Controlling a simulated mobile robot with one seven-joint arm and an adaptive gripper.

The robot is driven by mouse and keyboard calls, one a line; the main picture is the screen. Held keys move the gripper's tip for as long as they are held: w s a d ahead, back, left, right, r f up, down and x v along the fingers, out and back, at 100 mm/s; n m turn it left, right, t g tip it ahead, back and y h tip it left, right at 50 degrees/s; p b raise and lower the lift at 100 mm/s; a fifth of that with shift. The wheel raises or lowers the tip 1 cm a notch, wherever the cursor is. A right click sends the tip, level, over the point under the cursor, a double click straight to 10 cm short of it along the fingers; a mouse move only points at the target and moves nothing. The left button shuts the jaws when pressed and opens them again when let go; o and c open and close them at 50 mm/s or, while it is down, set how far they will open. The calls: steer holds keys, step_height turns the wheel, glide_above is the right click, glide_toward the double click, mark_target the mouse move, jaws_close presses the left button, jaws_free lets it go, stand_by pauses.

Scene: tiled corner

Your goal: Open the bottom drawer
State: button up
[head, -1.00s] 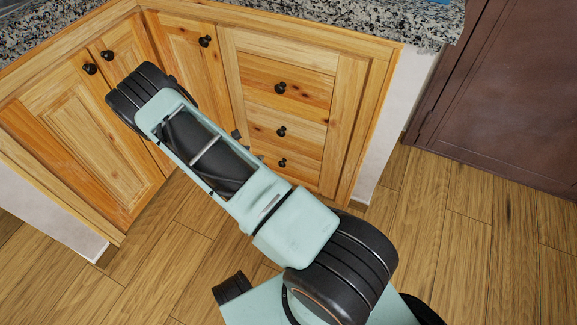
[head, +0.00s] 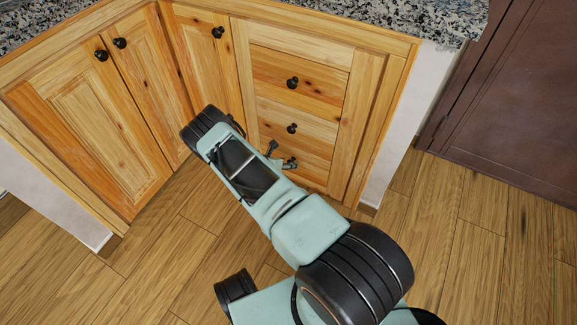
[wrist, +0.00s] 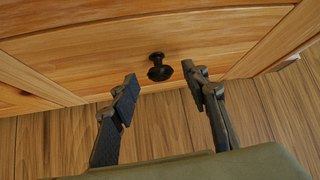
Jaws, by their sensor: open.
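The bottom drawer (head: 313,168) is the lowest of three wooden drawers and looks closed. In the wrist view its wooden front (wrist: 80,52) fills the upper part, with one round black knob (wrist: 159,68) near the middle. My gripper (wrist: 161,82) is open and empty, with its two dark fingers to the left and right of the knob and just short of it. In the head view my gripper (head: 281,153) is low in front of the bottom drawer, and my arm partly hides that drawer's left side.
Above are the middle drawer (head: 318,127) and top drawer (head: 325,75), both closed. Cabinet doors (head: 95,110) stand to the left under a granite countertop (head: 390,18). A brown door (head: 510,110) is at the right. The wooden floor (head: 440,240) is clear on the right.

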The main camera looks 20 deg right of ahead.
steer(key=shift+x, duration=0.85)
steer(key=shift+c, duration=0.4)
jaws_close()
